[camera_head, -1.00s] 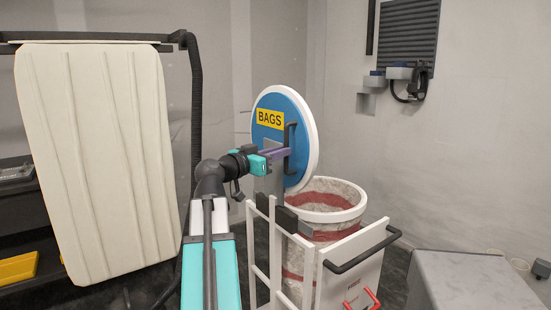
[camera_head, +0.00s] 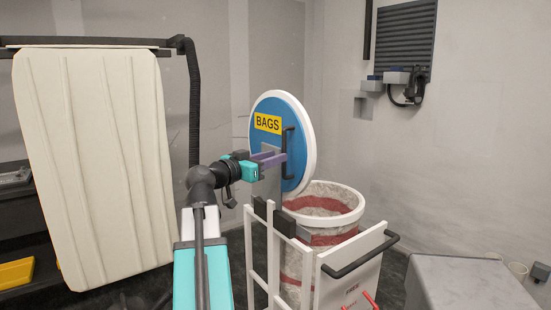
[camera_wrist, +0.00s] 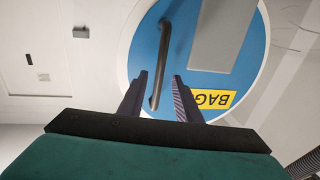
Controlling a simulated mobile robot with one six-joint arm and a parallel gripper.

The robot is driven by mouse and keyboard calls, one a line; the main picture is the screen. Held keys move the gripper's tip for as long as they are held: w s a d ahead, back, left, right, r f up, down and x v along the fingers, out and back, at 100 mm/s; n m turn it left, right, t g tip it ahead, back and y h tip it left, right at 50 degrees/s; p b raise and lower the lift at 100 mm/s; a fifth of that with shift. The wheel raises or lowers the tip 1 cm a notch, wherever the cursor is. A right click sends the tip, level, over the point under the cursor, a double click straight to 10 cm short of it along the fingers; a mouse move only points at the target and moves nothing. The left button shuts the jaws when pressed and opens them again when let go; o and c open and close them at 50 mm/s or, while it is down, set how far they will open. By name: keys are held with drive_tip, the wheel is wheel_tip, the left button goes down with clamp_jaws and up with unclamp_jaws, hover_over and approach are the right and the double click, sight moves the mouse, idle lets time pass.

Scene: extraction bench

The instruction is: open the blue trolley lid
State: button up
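The blue trolley lid (camera_head: 300,118) is round with a white rim and a yellow BAGS label. It stands raised, nearly upright, above the back of the white trolley (camera_head: 340,285), and the bag-lined bin (camera_head: 327,196) below is uncovered. A dark bar handle (camera_head: 289,153) is on the lid's blue face. My gripper (camera_head: 283,159) is at the handle's lower part. In the wrist view, its fingers (camera_wrist: 158,95) are spread, with the handle's end (camera_wrist: 155,98) showing between them. Contact with the handle cannot be told.
A large cream panel (camera_head: 95,165) stands at the left under a black frame. A grey box (camera_head: 470,285) is at the front right. A louvred wall unit (camera_head: 404,38) and a small device hang on the right wall. Floor room between trolley and box is narrow.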

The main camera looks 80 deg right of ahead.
drive_tip(key=v, duration=1.2)
drive_tip(key=shift+r, duration=0.1)
